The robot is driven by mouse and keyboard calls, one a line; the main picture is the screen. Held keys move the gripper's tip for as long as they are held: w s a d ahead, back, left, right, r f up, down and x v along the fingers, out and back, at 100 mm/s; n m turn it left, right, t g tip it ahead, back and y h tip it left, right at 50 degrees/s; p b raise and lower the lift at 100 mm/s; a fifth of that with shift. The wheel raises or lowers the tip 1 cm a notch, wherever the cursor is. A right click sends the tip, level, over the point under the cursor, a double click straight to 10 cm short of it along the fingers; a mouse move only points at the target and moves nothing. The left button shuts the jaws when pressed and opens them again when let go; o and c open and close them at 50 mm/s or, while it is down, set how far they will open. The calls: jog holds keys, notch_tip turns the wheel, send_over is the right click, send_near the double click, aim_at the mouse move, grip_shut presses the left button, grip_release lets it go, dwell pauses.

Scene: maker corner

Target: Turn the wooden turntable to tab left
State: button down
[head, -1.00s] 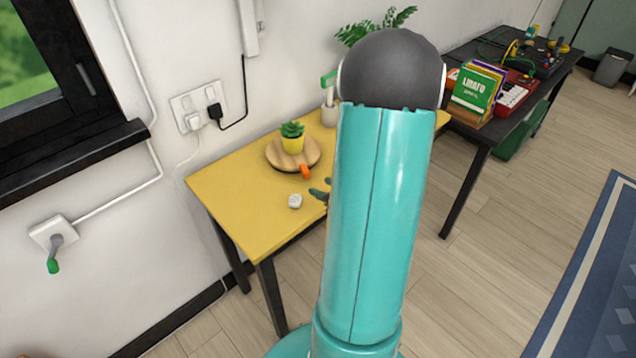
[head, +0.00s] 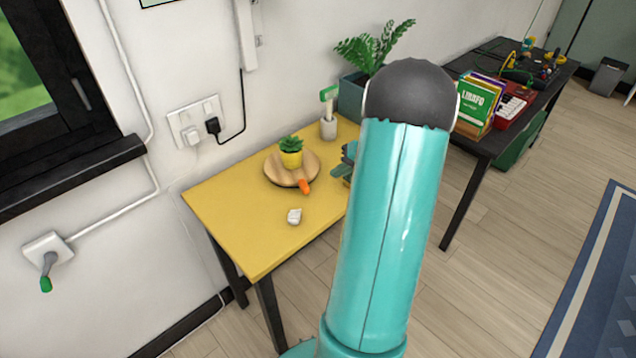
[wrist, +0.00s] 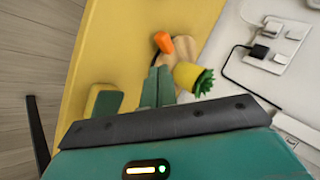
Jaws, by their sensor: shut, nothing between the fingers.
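The round wooden turntable (head: 275,174) lies on the yellow table, with a small potted plant in a yellow pot (head: 291,159) on it. Its orange tab (head: 304,187) sticks out at the near edge, slightly right of centre, toward the front of the table. In the wrist view, the tab (wrist: 163,42) shows just beyond my fingertips, with the turntable partly hidden behind my gripper. My gripper (wrist: 160,70) is shut and empty. In the head view my gripper (head: 347,157) is right of the turntable, apart from it and partly hidden by my arm.
A small white object (head: 294,216) lies on the yellow table (head: 235,220) in front of the turntable. A green and yellow block (wrist: 104,101) lies beside my fingers. A cup (head: 328,128) stands behind. The table's left part is clear.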

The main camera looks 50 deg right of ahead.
jog(key=s+d+r+n+g, duration=0.1)
jog(key=d+n+g, duration=0.1)
jog(key=d+n, duration=0.25)
jog(key=shift+n+h, duration=0.3)
jog(key=shift+n, duration=0.25)
jog(key=x, duration=0.9)
jog(key=shift+w+a, duration=0.2)
jog(key=shift+a, duration=0.15)
jog(key=w+a, duration=0.2)
jog(key=a, duration=0.1)
jog(key=shift+f, duration=0.25)
jog(key=shift+w+a, duration=0.2)
jog(key=shift+a, duration=0.1)
jog(key=shift+a, duration=0.3)
